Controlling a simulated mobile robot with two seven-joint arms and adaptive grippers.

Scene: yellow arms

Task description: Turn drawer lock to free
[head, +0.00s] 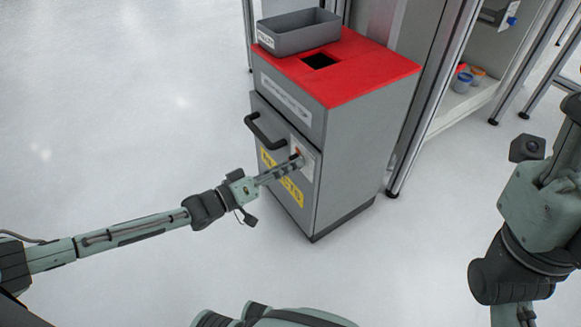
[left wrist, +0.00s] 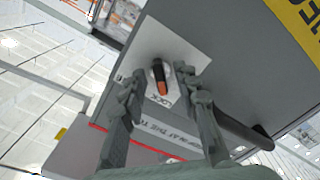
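The drawer lock is an orange-tipped dark knob (left wrist: 161,82) on a white plate (left wrist: 172,44) marked LOCK, on the front of a grey cabinet (head: 350,150). It is small in the head view (head: 298,152). My left gripper (head: 296,163) reaches the plate from the left. In the left wrist view its two fingers (left wrist: 158,76) stand apart, one on each side of the knob, with gaps visible; contact cannot be told. The black drawer handle (head: 265,131) is left of the lock. My right arm is at the right edge; its fingers are not visible.
The cabinet has a red top (head: 345,75) with a square opening, and a grey bin (head: 298,33) stands on it. A yellow label (head: 282,181) is below the handle. A framed shelf (head: 465,100) with cups is behind right. The floor at left is clear.

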